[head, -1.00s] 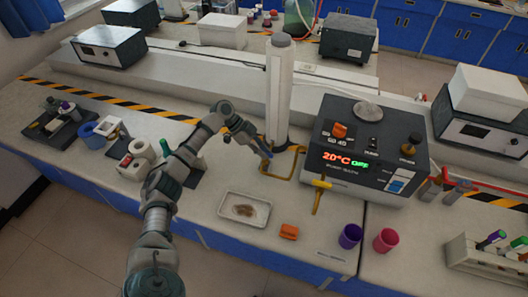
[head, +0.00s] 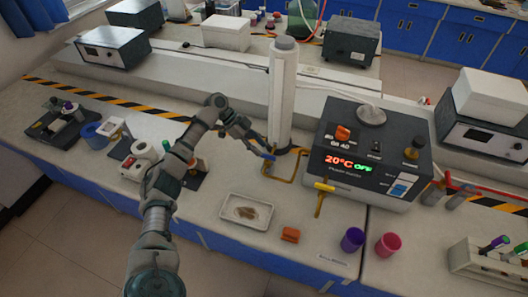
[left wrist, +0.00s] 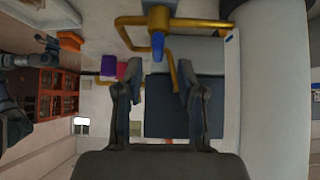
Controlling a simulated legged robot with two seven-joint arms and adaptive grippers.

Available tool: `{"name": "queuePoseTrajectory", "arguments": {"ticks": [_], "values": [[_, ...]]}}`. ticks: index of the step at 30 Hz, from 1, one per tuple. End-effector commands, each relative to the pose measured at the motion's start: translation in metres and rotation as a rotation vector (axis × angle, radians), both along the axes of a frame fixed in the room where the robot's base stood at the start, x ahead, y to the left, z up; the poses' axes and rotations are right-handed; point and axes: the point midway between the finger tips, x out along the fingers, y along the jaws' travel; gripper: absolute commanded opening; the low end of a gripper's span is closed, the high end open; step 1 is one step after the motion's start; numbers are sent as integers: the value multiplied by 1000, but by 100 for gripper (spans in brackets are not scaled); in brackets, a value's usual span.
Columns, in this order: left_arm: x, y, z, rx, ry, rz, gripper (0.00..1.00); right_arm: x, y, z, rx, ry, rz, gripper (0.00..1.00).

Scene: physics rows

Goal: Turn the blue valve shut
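The blue valve handle (head: 268,157) sits on a bent yellow pipe (head: 282,180) at the foot of the white column. In the left wrist view the blue handle (left wrist: 158,25) is near the top, on the yellow pipe (left wrist: 190,24). My left gripper (head: 257,148) is right beside the handle in the head view. In the left wrist view the two fingers of my left gripper (left wrist: 158,82) are spread with nothing between them; the handle lies beyond the tips, apart from them. A dark jointed arm at that view's left edge appears to be my right arm; its gripper (left wrist: 47,43) is too small to read.
A white column (head: 281,95) stands just behind the valve. The control box (head: 345,177) showing 20°C stands to the right.

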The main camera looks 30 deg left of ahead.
Motion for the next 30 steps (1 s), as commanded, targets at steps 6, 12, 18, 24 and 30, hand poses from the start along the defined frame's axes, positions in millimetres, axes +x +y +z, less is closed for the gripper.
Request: {"name": "queuePoseTrajectory", "arguments": {"ticks": [6,12,18,24,30], "values": [[-6,37,34,-2,-2,4,39,1,1,0,-1,-1,0,40],[-10,55,51,-2,0,1,39,1,0,0,-1,-1,0,40],[-11,59,55,-1,0,1,39,1,0,0,-1,-2,0,40],[-11,58,55,-1,0,1,39,2,0,0,-3,-1,-1,40],[-11,58,55,-1,0,1,39,2,1,0,-2,-1,-1,40]]}}
